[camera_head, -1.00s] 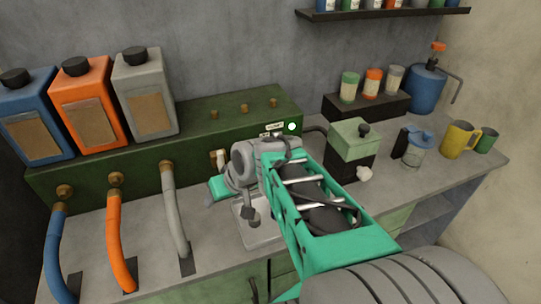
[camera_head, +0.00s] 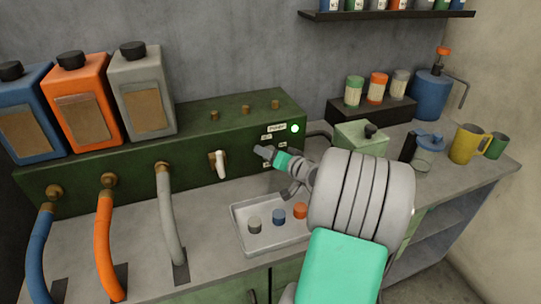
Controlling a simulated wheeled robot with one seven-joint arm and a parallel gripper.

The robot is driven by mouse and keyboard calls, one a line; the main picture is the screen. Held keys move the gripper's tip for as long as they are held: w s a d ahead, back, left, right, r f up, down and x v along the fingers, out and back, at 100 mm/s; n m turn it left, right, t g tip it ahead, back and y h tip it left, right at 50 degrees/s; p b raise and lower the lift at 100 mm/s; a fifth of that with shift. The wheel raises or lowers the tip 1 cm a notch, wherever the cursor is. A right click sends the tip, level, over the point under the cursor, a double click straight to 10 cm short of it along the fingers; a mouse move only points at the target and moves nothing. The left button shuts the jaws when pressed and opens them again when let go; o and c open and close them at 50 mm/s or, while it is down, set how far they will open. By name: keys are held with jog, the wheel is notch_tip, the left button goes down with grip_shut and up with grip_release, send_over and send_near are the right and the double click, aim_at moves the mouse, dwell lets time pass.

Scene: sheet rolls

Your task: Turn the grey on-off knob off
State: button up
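The green machine box (camera_head: 120,155) has small white labels and a lit green lamp (camera_head: 294,128) on its front. A small grey piece (camera_head: 263,151) shows among the labels, where the grey knob seems to sit; I cannot clearly tell it from my fingertips. My gripper (camera_head: 275,156), with a teal part behind its tip, reaches in from the right and is right at this spot. Whether it touches or grips the knob, and whether its fingers are open, cannot be made out. My arm hides part of the box's right front.
A white lever (camera_head: 221,164) is left of my gripper. Below, a tray (camera_head: 240,213) holds grey, blue and orange pieces. Blue, orange and grey hoses (camera_head: 172,215) run down at left.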

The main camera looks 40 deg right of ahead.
jog(key=shift+c, duration=0.3)
jog(key=c, duration=1.3)
